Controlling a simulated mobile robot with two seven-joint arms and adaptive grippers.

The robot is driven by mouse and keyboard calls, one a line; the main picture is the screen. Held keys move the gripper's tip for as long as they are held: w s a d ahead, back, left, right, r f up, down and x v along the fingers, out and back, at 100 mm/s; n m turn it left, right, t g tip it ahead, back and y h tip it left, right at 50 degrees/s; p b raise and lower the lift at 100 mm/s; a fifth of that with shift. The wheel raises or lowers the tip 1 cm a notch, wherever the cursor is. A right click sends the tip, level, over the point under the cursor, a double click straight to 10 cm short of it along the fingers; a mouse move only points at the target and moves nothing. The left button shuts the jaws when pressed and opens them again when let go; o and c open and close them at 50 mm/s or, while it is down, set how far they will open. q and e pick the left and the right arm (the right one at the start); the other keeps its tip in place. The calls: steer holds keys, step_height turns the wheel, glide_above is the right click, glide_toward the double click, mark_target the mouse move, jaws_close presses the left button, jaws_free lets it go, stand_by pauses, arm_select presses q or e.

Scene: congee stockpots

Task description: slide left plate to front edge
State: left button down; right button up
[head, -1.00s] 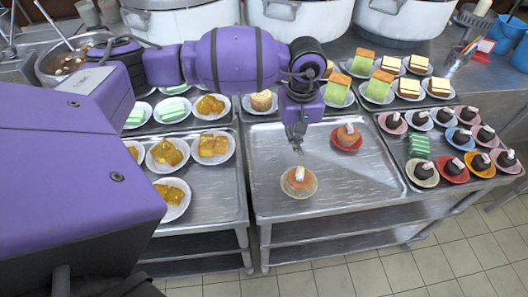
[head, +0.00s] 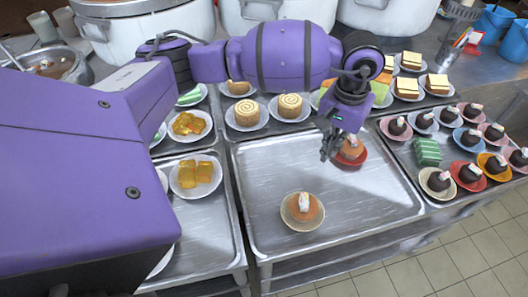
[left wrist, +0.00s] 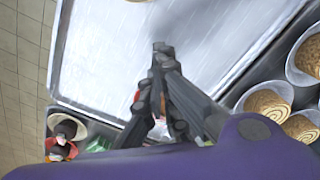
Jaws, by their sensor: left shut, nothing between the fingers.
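The left plate (head: 289,220) is pale beige and holds an orange cake (head: 305,206) with a white topping. It sits on the metal tray, near the front edge and apart from my gripper. A red plate (head: 356,162) with a similar cake (head: 352,147) sits farther back and to the right. My left gripper (head: 327,157) is shut and empty, beside the red plate's left side and partly in front of it. Whether they touch is unclear. In the left wrist view the closed fingers (left wrist: 160,48) show over the tray. My right gripper is not in view.
The tray (head: 263,180) has a raised rim and much bare surface. A tray at the right (head: 402,165) holds several small dark cakes on colored plates. Yellow desserts (head: 195,174) stand at the left. Swiss rolls (head: 290,105) and large pots (head: 160,35) stand behind.

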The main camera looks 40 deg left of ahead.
mark_target(317, 188)
arm_select(q)
step_height(317, 188, down, 8)
steer(key=shift+s+f+p, duration=0.1)
steer(key=shift+f+p, duration=0.15)
steer(key=shift+p, duration=0.1)
steer(key=s, duration=0.1)
steer(key=p, duration=0.1)
steer(key=s, duration=0.1)
steer(key=shift+s+d+f+p, duration=0.2)
steer(key=shift+s+f+p, duration=0.05)
steer(key=shift+s+p, duration=0.05)
steer(key=shift+s+f, duration=0.1)
steer(key=shift+s, duration=0.45)
steer(key=shift+f, duration=0.15)
steer(key=shift+s, duration=0.15)
